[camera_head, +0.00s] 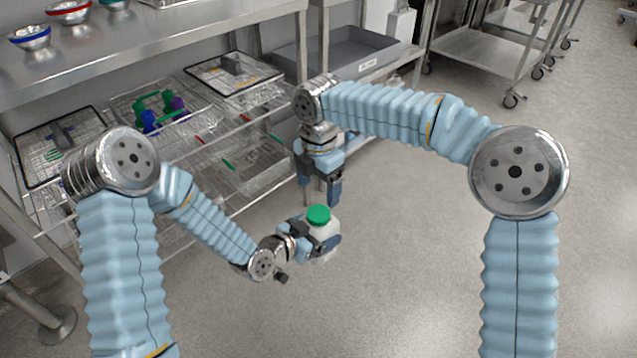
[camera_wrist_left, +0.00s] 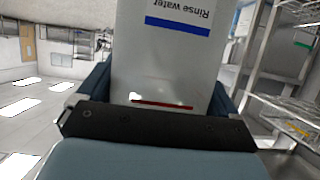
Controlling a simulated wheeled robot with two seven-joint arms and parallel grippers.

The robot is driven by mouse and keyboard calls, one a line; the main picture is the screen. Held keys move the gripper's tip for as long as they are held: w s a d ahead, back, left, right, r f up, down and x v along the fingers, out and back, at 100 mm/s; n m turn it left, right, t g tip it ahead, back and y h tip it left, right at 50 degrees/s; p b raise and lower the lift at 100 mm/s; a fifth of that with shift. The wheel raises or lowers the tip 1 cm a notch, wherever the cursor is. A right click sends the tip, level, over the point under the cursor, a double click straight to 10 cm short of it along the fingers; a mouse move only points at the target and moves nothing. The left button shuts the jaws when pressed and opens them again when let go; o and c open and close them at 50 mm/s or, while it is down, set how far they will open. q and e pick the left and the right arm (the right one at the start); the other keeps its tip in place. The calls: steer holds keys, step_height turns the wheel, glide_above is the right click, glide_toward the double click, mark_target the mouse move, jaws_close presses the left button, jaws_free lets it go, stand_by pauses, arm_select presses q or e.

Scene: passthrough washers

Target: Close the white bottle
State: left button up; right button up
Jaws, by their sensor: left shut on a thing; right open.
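The white bottle (camera_head: 324,241) has a green cap (camera_head: 318,214) on its top and is held roughly upright in the air. My left gripper (camera_head: 318,243) is shut on the bottle's body. In the left wrist view the bottle (camera_wrist_left: 165,70) fills the middle, with a blue stripe, a red line and the upside-down words "Rinse water"; its top is out of that view. My right gripper (camera_head: 321,190) is open and empty, pointing down just above the green cap, with a small gap. Whether the cap is fully seated cannot be told.
A steel shelf unit (camera_head: 170,50) on the left holds wire baskets (camera_head: 235,72), with blue, green and purple bottles (camera_head: 160,113) in one. A grey tray (camera_head: 345,55) sits behind my right gripper. Steel carts (camera_head: 480,50) stand at the back right. The floor in front is clear.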

mark_target(318, 213)
step_height(318, 213, down, 8)
steer(key=shift+r, duration=0.1)
stand_by(0.4)
steer(key=c, duration=1.1)
steer(key=m, duration=0.4)
steer(key=shift+m, duration=0.4)
steer(key=m, duration=0.5)
steer(key=o, duration=1.2)
